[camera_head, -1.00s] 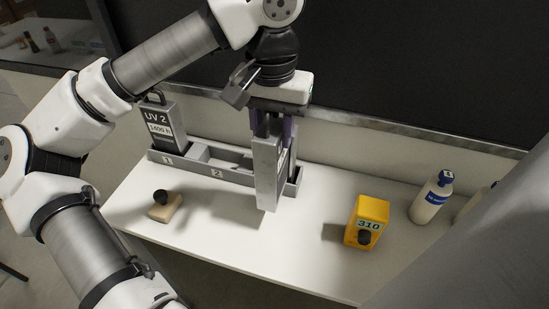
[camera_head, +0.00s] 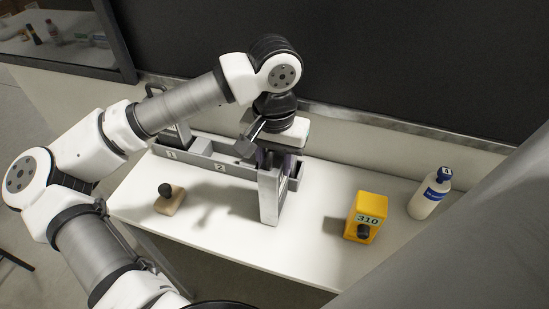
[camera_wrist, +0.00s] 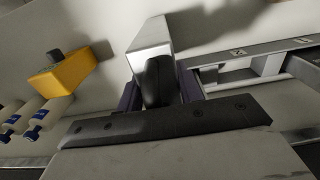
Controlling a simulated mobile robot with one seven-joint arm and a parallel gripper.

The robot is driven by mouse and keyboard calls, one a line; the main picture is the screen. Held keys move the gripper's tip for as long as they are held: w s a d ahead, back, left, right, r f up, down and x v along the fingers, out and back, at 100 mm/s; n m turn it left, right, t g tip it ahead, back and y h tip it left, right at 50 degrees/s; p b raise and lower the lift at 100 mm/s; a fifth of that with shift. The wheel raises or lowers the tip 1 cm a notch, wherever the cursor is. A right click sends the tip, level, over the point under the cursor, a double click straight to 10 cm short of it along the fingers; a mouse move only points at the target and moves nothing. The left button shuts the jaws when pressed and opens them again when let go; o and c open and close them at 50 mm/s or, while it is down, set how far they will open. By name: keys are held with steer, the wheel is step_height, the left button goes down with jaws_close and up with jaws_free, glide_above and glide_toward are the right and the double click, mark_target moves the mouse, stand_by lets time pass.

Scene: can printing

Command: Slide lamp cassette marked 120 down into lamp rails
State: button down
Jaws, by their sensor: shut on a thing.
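My gripper (camera_head: 276,160) is shut on a grey, tall cassette (camera_head: 270,196) and holds it upright in front of the right end of the grey rail trough (camera_head: 232,173). No 120 mark is legible on it in these views. In the wrist view, the cassette (camera_wrist: 150,40) stands between my purple fingers (camera_wrist: 158,92), with its black handle (camera_wrist: 158,86) toward the camera. The cassette overlaps the trough in the head view; whether its lower end touches the table cannot be told. The trough has places marked 1 and 2; another cassette (camera_head: 176,136) stands at place 1, partly behind my arm.
A wooden block with a black knob (camera_head: 170,203) lies at the left front. The dark panel (camera_head: 390,70) rises behind. The table's middle front is clear.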

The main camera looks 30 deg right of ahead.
steer(key=shift+f, duration=0.2)
steer(key=c, duration=0.9)
jaws_free()
steer(key=shift+r, duration=0.1)
steer(key=shift+r, duration=0.2)
step_height(320, 180, up, 12)
steer(key=shift+f+b, duration=0.1)
steer(key=shift+b, duration=0.85)
